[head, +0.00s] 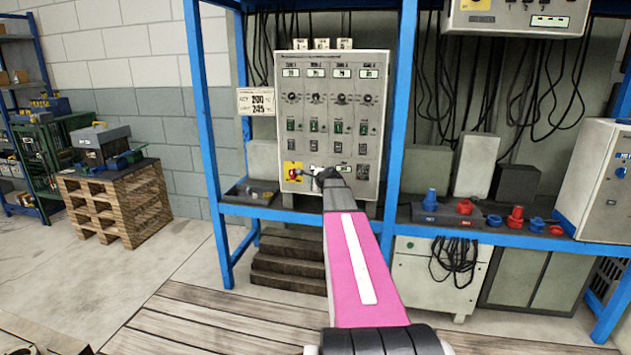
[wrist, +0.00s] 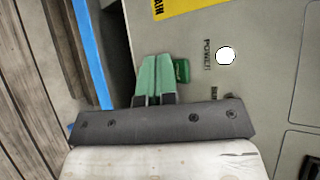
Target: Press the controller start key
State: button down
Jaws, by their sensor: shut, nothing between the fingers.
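The controller (head: 335,120) is a grey cabinet with several zone columns of displays, knobs and green switches, standing on the blue rack. In the wrist view a green key (wrist: 183,70) sits on its grey panel; no label for it is readable. My gripper (wrist: 155,62) has its green fingers shut and empty. Its tips are just left of the green key, close to the panel; I cannot tell whether they touch it. In the head view my gripper (head: 322,174) is at the cabinet's lower part and hides some of it.
A white round lamp (wrist: 226,56) marked POWER is right of the green key. A red switch on a yellow plate (head: 293,171) is left of my gripper. A blue rack post (head: 402,110) stands right of the cabinet. Red and blue parts (head: 465,207) lie on the shelf further right.

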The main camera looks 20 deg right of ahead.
jog(key=shift+w+d, duration=0.25)
jog(key=shift+w, duration=0.05)
jog(key=shift+w+d, duration=0.15)
jog(key=shift+w, duration=0.1)
dwell(0.8)
jog(key=shift+s, duration=0.1)
jog(key=shift+s+a, duration=0.4)
jog(key=shift+s, duration=0.1)
dwell(0.4)
jog(key=s+a, duration=0.2)
jog(key=s, duration=0.2)
jog(key=shift+s+a, duration=0.1)
jog(key=shift+a, duration=0.3)
dwell(0.6)
